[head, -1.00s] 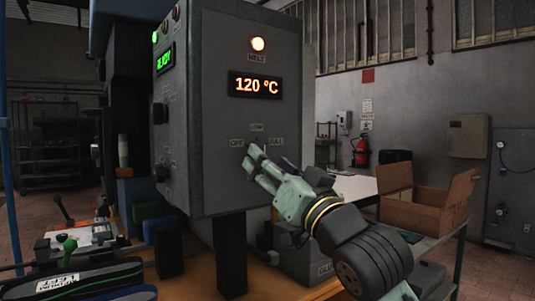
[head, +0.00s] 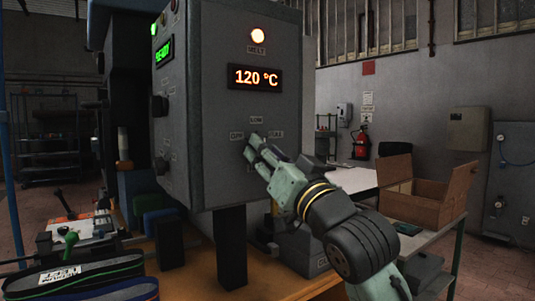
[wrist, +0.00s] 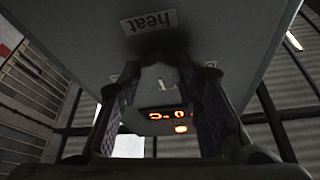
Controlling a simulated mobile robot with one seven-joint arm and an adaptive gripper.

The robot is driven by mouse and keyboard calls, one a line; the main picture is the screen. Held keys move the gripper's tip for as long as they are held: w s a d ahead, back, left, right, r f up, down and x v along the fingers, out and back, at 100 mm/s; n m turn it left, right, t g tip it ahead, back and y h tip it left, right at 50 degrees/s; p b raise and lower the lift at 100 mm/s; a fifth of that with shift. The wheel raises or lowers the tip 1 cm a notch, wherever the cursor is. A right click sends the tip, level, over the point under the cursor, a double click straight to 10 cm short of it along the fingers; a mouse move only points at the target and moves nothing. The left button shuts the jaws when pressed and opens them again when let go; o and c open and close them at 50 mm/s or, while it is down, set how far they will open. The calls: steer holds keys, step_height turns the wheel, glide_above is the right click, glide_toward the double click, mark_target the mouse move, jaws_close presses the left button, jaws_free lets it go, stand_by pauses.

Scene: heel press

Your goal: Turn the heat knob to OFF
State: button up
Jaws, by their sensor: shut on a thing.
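The grey control box (head: 200,100) carries a heat dial area on its front, with labels at the left, top (head: 257,120) and right; the left one appears to read OFF (head: 237,136). My gripper (head: 252,146) is at the middle of these labels, its fingertips against the panel. It is shut on the heat knob, which the fingers hide in the head view. In the wrist view a grey knob (wrist: 160,78) with a pale mark shows between the two dark finger pads. The heat label (wrist: 147,20) appears upside down there. The pointer direction is unclear.
The display (head: 255,77) reads 120 °C, with a lit melt lamp (head: 258,36) above. A green READY display (head: 164,53) is on the side face. An open cardboard box (head: 425,195) stands on a table at right.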

steer(key=c, duration=0.3)
steer(key=shift+n, duration=0.3)
steer(key=shift+w+d+r+n+g+y+b, duration=0.1)
steer(key=shift+n+g+y+b, duration=0.6)
steer(key=shift+n, duration=1.8)
steer(key=shift+w+d+f+n+g+y+b, duration=0.15)
steer(key=shift+n+g+y, duration=0.95)
steer(key=shift+n, duration=1.4)
steer(key=shift+s+d+r+n+g+y+b, duration=0.15)
steer(key=shift+n+g+y+b, duration=0.7)
steer(key=shift+n, duration=1.65)
steer(key=shift+w+g+p, duration=0.15)
steer(key=shift+g+p, duration=0.25)
steer(key=shift+g, duration=0.05)
steer(key=o, duration=1.1)
steer(key=shift+o, duration=0.2)
